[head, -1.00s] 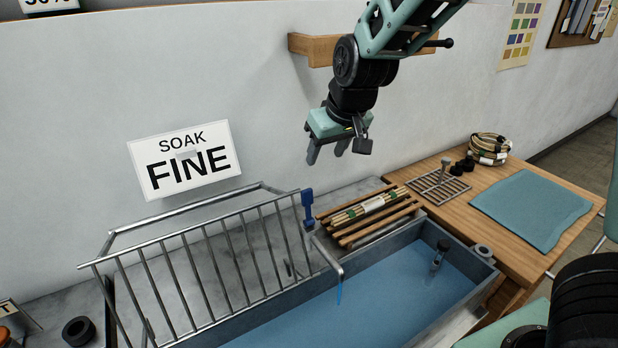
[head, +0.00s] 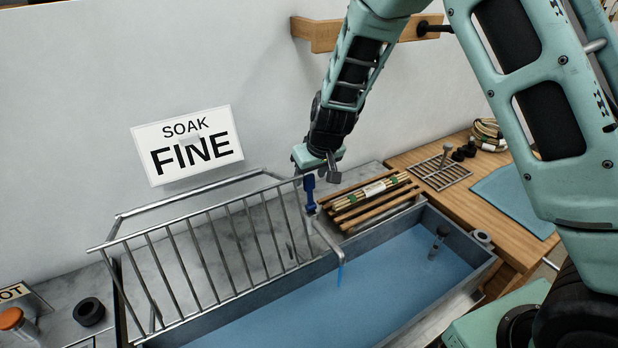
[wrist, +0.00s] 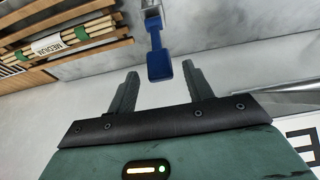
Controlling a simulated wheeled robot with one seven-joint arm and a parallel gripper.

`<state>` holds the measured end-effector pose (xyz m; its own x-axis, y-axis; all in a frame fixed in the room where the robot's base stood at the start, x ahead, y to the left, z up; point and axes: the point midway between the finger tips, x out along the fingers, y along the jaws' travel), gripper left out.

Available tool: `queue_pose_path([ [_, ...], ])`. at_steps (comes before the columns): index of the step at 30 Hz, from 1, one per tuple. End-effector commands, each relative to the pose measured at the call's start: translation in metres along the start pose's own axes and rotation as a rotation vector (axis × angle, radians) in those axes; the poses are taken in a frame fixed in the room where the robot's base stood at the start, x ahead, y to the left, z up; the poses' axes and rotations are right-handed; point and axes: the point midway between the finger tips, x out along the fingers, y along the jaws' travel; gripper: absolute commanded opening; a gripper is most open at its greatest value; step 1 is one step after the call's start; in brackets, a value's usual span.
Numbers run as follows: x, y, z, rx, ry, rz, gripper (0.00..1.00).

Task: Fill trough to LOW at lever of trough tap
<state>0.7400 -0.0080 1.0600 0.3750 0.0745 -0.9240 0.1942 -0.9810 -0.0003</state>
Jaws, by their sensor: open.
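The trough tap has a blue lever (head: 309,188) standing up above its metal spout (head: 328,240). A thin blue stream (head: 340,275) hangs from the spout end into the trough (head: 478,258), which holds blue water. A black-capped upright gauge-like piece (head: 440,236) stands in the water at the right; its marks are too small to read. My gripper (wrist: 160,68) is open and empty. In the wrist view the blue lever (wrist: 159,62) shows between and just beyond the fingertips, with no clear contact.
A metal rack (head: 210,250) leans left of the tap. A slatted wooden stand (head: 365,205) with a cane bundle labelled MEDIUM (wrist: 60,42) is right of it. A SOAK FINE sign (head: 187,146) hangs behind. A wooden table (head: 425,160) adjoins at right.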

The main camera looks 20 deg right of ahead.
Motion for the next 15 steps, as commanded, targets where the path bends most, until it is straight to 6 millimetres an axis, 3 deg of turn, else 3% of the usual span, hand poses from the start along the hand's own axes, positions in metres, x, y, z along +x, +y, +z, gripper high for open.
queue_pose_path([
  [6, 0.022, 0.001, 0.000, 0.000, -0.001, 0.000, 0.51],
  [15, 0.026, 0.000, 0.000, -0.001, 0.001, 0.000, 0.51],
])
